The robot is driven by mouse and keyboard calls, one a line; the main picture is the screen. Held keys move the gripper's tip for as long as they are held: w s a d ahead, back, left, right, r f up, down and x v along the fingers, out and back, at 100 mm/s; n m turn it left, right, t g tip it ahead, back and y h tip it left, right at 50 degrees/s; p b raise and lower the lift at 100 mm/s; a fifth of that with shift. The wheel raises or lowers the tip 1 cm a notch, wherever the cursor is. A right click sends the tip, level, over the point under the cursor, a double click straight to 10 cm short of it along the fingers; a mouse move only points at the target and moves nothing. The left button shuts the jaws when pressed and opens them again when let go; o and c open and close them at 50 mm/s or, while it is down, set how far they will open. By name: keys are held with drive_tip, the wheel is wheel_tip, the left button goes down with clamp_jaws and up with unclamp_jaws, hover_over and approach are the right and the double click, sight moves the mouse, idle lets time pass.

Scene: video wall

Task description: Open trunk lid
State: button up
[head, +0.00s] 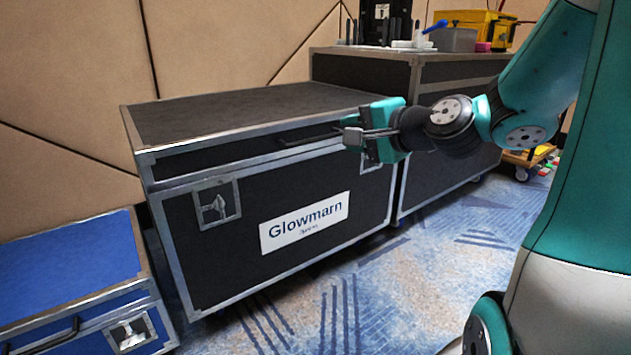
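A black trunk (215,262) with metal edges and a white "Glowmarn" label stands on the floor against the wall. Its lid (225,113) is down, with a dark handle (312,137) along the lid's front edge. A metal latch (216,204) is on the left of the front; another at the right is partly hidden behind my gripper. My gripper (352,138) is in front of the lid's right part, near the right end of the handle. Its fingers point left. Whether it touches the handle, and how far apart the fingers are, cannot be made out.
A blue case (75,262) stands low at the left. A second dark case (450,180) stands to the right, with tools, a grey bin (455,40) and a yellow box (484,24) on top. Blue patterned carpet (345,300) is clear in front.

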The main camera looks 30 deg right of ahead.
drive_tip(key=d+f+m+t+h+b, duration=0.1)
drive_tip(key=d+f+m+b, duration=0.1)
drive_tip(key=d+f, duration=0.1)
drive_tip(key=p, duration=1)
approach(317, 139)
drive_tip(key=x, duration=1)
drive_tip(key=shift+w+f, duration=0.15)
drive_tip(key=shift+w, duration=0.2)
clamp_jaws()
